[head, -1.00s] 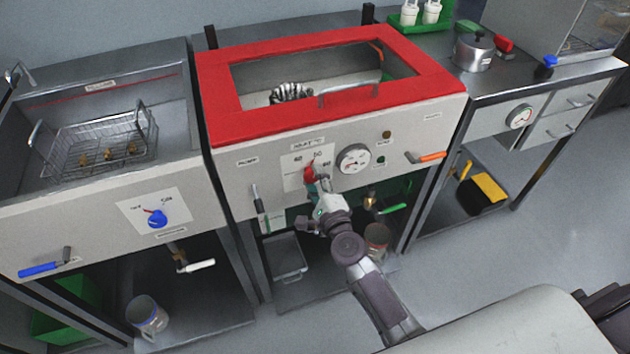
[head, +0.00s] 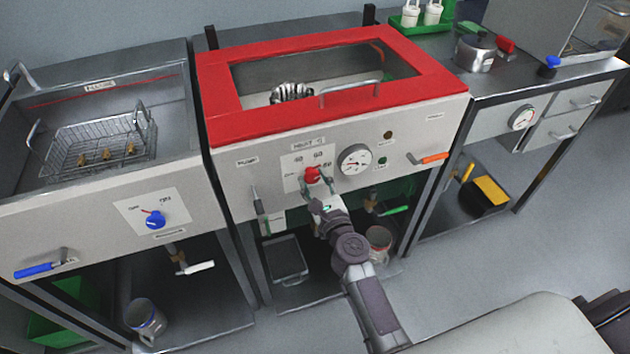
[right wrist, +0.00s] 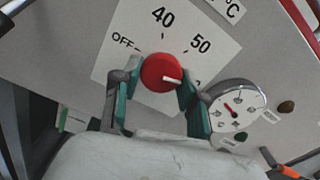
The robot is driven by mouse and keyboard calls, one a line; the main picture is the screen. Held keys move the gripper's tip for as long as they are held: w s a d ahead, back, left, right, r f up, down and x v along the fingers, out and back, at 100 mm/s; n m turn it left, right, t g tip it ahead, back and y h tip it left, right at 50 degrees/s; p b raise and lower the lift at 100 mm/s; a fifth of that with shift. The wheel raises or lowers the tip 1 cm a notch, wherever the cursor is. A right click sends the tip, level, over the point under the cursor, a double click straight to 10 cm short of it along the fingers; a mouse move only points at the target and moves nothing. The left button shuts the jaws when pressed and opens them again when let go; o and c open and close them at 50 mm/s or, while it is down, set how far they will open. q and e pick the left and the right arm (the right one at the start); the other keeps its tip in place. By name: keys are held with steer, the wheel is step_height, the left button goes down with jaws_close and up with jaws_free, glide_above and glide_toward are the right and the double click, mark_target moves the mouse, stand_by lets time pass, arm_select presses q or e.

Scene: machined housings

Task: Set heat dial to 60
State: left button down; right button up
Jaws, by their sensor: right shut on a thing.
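The red heat dial (head: 313,174) is on the front panel of the red-topped machine, below its scale. In the right wrist view, the red knob (right wrist: 160,72) has a white pointer aimed right and slightly down. It is past the 50 mark and close to a tick beside the gripper finger. The scale plate (right wrist: 130,50) reads OFF, 40 and 50; the number beyond is hidden there, but the head view shows 60 at the right. My right gripper (right wrist: 155,95) is shut on the knob, one finger on each side. My left gripper is not in view.
A round gauge (head: 355,160) is just right of the dial. A lever with an orange handle (head: 430,158) is farther right, and an upright lever (head: 258,200) is at the left. Another station with a blue dial (head: 155,219) stands left. Open floor lies at the right.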

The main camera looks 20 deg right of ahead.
steer(key=shift+f+m, duration=0.1)
steer(key=shift+m, duration=0.8)
steer(key=o, duration=1)
steer(key=shift+o, duration=0.6)
